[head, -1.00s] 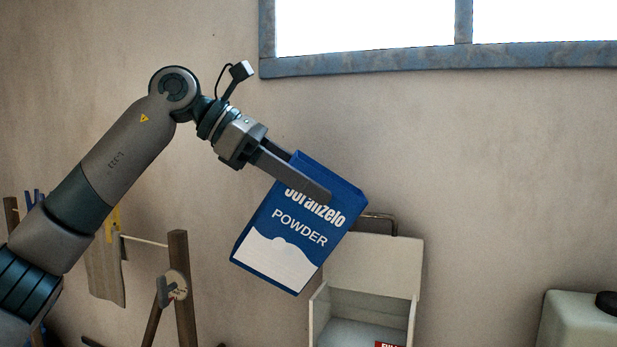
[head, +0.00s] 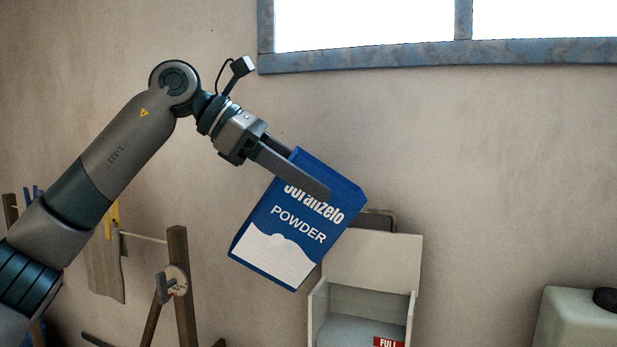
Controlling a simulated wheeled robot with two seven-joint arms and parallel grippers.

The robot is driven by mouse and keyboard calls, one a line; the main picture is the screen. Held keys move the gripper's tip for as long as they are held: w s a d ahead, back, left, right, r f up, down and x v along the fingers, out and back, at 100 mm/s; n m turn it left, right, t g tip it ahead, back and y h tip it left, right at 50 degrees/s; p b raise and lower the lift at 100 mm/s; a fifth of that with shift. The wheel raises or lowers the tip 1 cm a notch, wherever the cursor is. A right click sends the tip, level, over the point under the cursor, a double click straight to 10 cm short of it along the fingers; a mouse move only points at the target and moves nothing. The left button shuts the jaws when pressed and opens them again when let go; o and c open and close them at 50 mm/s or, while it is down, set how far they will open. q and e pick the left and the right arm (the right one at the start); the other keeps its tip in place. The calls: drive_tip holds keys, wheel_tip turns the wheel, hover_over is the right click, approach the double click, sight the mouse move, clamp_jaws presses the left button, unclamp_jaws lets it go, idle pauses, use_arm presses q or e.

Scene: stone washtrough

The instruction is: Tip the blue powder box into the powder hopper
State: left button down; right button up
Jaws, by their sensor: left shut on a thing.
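The blue powder box (head: 300,225), blue on top with a white lower part and the word POWDER, is in the head view. My left gripper (head: 308,172) is shut on its upper part and holds it in the air, tilted. The box's lower end points down and left. The powder hopper (head: 370,268) is a pale open box with a raised back panel and a red FULL label, below and to the right of the powder box. The powder box overlaps the hopper's upper left edge in the picture. The hopper's lower part is cut off by the frame. My right gripper is not in view.
A wooden rack (head: 180,285) with a hanging cloth (head: 105,270) stands at the lower left. A pale green container (head: 575,320) with a black cap is at the lower right. A window with a blue-grey frame (head: 420,58) is above. The wall between is bare.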

use_arm(q)
drive_tip(key=shift+d+r, duration=0.1)
drive_tip(key=shift+r, duration=0.1)
drive_tip(key=shift+d+f+y+p, duration=0.1)
drive_tip(key=shift+y+p, duration=0.2)
drive_tip(key=shift+p, duration=0.25)
drive_tip(key=shift+s+d+f+y+p, duration=0.1)
drive_tip(key=shift+d+f+y+p, duration=0.15)
drive_tip(key=shift+y+p, duration=0.3)
idle(0.5)
drive_tip(key=shift+d+f+y+p, duration=0.3)
drive_tip(key=shift+d+y+p, duration=0.1)
drive_tip(key=shift+y+p, duration=0.3)
idle(0.8)
drive_tip(key=shift+s+d+f+m+y+p, duration=0.1)
drive_tip(key=shift+d+f+m+y+p, duration=0.2)
drive_tip(key=shift+y+p, duration=0.1)
idle(0.9)
drive_tip(key=shift+d+f, duration=0.1)
drive_tip(key=shift+f, duration=0.15)
drive_tip(key=shift+d+f+y+p, duration=0.15)
drive_tip(key=shift+f+y+p, duration=0.05)
drive_tip(key=shift+y+p, duration=0.2)
idle(0.7)
drive_tip(key=shift+f+t, duration=0.1)
drive_tip(key=shift+t, duration=0.2)
drive_tip(key=shift+d+f+y, duration=0.15)
drive_tip(key=shift+y, duration=0.1)
